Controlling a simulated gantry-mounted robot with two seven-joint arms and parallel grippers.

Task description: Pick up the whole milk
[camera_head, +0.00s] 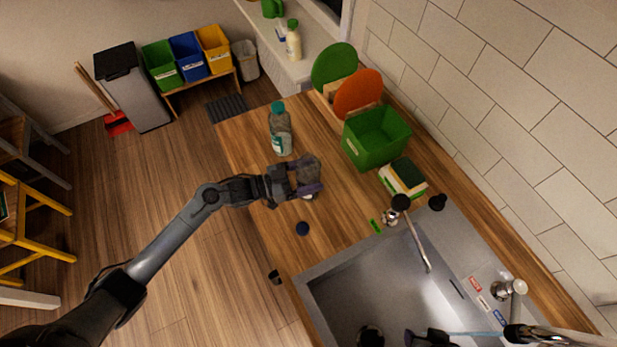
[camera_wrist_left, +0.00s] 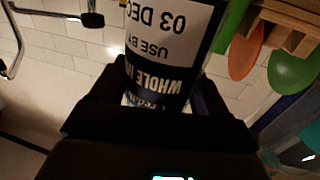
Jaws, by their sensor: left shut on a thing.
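The whole milk is a clear, greyish container (camera_head: 309,166) over the wooden counter, standing roughly upright. In the left wrist view its white and dark blue label (camera_wrist_left: 165,45) shows upside down, reading "WHOLE", "USE BY" and "03 DEC". My left gripper (camera_head: 307,179) is shut on it, with one finger on each side. I cannot tell whether its base touches the counter. My right gripper (camera_head: 418,338) shows only in part at the bottom edge, over the sink, and its jaws are unclear.
A teal-capped bottle (camera_head: 281,135) stands just behind the milk. A green bin (camera_head: 376,138), a sponge stack (camera_head: 403,178) and green and orange discs (camera_head: 358,92) line the wall. The sink (camera_head: 375,280) is to the right.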

